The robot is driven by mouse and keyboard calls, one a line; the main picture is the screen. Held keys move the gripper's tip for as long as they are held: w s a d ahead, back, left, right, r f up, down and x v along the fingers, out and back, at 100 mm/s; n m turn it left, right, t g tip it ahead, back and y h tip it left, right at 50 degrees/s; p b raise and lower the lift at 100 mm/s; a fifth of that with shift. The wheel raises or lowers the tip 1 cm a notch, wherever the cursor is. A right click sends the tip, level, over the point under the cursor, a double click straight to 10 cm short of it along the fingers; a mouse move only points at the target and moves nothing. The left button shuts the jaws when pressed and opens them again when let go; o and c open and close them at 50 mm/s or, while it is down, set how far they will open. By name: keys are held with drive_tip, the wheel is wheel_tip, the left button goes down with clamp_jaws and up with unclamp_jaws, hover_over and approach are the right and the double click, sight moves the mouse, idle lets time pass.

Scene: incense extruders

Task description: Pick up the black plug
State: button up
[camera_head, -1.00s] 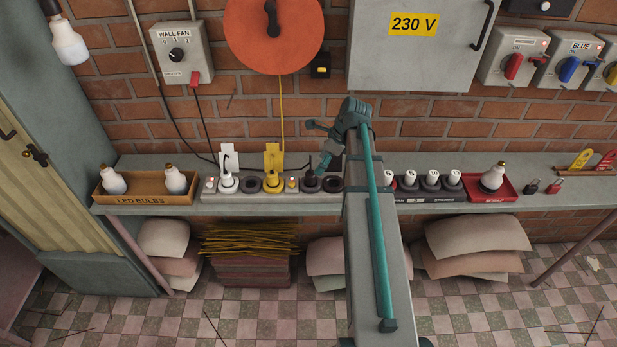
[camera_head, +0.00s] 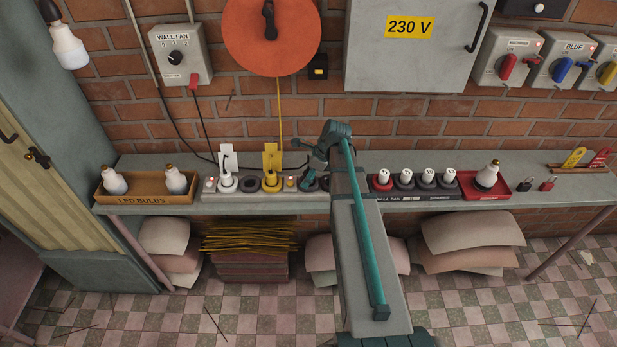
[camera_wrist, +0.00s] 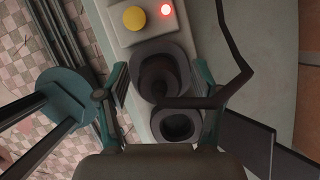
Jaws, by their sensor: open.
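The black plug (camera_wrist: 158,78) sits in a dark round socket of the power strip, seen from above in the wrist view. Its black cord (camera_wrist: 232,78) bends in from the upper right. My gripper (camera_wrist: 161,98) is open, with one finger on each side of the plug and socket; I cannot tell whether they touch it.
A white plug (camera_head: 227,182) and a yellow plug (camera_head: 270,181) stand to the left on the strip. An empty dark socket (camera_wrist: 177,126) lies beside the plug's socket. An LED bulb tray (camera_head: 145,198) is at left; a second strip and a red tray (camera_head: 510,187) are at right.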

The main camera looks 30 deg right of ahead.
drive_tip(key=c, duration=1.2)
drive_tip(key=shift+c, duration=0.2)
drive_tip(key=shift+r, duration=0.15)
